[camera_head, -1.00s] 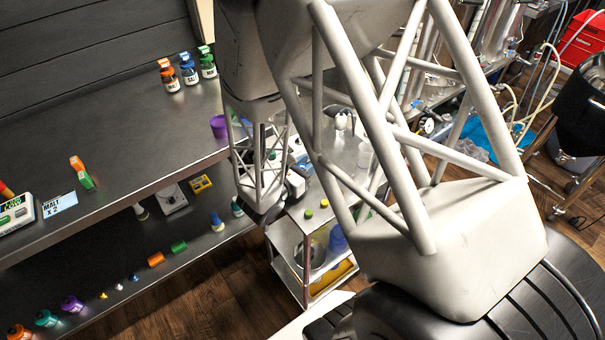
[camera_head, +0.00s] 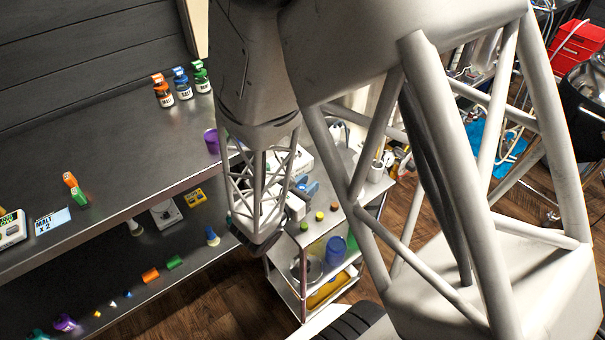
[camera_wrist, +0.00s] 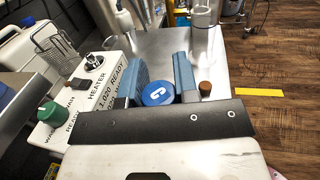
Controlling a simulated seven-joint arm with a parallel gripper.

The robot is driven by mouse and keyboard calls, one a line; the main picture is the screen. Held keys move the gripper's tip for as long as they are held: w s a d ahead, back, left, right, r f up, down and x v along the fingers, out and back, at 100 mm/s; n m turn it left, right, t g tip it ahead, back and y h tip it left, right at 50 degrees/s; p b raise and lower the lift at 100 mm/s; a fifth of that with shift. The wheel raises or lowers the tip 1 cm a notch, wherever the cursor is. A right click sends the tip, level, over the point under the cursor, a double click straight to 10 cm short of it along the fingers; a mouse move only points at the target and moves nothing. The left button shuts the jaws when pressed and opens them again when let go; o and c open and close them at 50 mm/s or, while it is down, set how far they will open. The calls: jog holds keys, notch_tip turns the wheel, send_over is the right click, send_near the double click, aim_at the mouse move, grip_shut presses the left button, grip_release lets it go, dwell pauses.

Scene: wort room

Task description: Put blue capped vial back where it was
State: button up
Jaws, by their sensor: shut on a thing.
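My gripper (camera_wrist: 160,88) is shut on the blue capped vial (camera_wrist: 158,94); its round blue cap with a white mark shows between the two blue fingers in the wrist view. The vial's body is hidden below the cap. In the head view my gripper (camera_head: 306,187) is over the small metal trolley (camera_head: 345,190), right of the long bench, and the vial cannot be made out there. Whether the vial touches the trolley top cannot be told.
A white heater box (camera_wrist: 100,85) stands close left of my gripper. A brown stopper (camera_wrist: 205,88) is just right of the fingers. Small capped vials (camera_head: 319,216) stand near the trolley's front edge. Orange, blue and green capped bottles (camera_head: 183,88) stand on the bench.

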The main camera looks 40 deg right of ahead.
jog(key=s+a, duration=0.4)
jog(key=s, duration=0.4)
jog(key=shift+s+r, duration=0.25)
jog(key=shift+r, duration=0.2)
dwell(0.6)
